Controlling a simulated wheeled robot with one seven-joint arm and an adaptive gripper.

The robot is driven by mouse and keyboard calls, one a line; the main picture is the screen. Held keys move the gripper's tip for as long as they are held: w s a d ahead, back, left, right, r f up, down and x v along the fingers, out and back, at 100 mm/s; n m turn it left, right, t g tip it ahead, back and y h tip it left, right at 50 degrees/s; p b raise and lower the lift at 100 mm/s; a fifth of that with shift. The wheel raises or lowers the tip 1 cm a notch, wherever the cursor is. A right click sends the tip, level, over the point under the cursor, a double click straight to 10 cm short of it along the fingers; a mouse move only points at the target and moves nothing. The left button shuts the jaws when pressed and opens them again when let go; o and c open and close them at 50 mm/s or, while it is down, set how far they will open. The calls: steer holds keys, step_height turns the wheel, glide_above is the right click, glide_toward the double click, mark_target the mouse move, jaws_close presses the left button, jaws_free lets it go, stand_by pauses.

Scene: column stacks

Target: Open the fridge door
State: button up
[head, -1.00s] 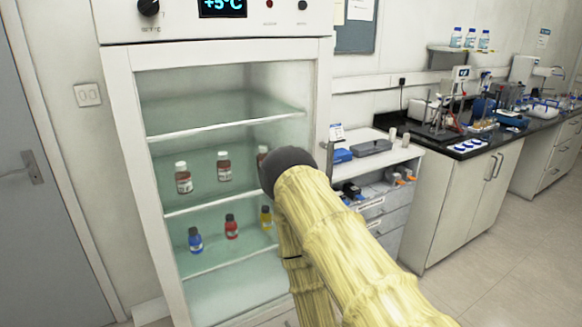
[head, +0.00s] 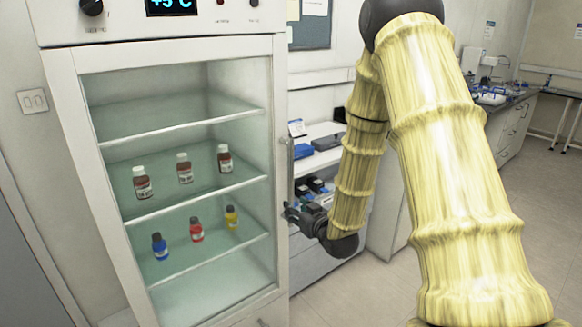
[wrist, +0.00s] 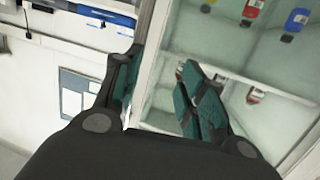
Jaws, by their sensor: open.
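The fridge (head: 262,45) is a tall white cabinet with a glass-panelled door (head: 62,85). The door looks shut. A slim vertical handle (head: 289,165) runs along the door's right edge. My gripper (head: 291,211) is at that right edge, low on the handle, with its fingers pointing left toward it. In the wrist view, my gripper (wrist: 158,62) is open, its two dark green-padded fingers apart. The white door frame (wrist: 152,60) shows between and beyond the fingers. I cannot tell whether the handle lies between them or touches either one.
Brown bottles (head: 184,168) and small coloured bottles (head: 197,230) stand on shelves behind the glass. A drawer unit (head: 318,160) with trays stands right of the fridge, close behind my gripper. A lab bench (head: 505,108) is farther right. Floor at the right is open.

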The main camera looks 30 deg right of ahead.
steer(key=t, duration=0.2)
glide_toward(292, 168)
steer(key=shift+h, duration=0.3)
steer(key=w, duration=0.3)
steer(key=w+p, duration=0.1)
steer(key=w, duration=0.3)
steer(key=w+d+p, duration=0.1)
steer(key=w, duration=0.3)
steer(key=shift+w, duration=0.15)
steer(key=shift+c, duration=0.2)
steer(key=shift+d, duration=0.1)
jaws_close()
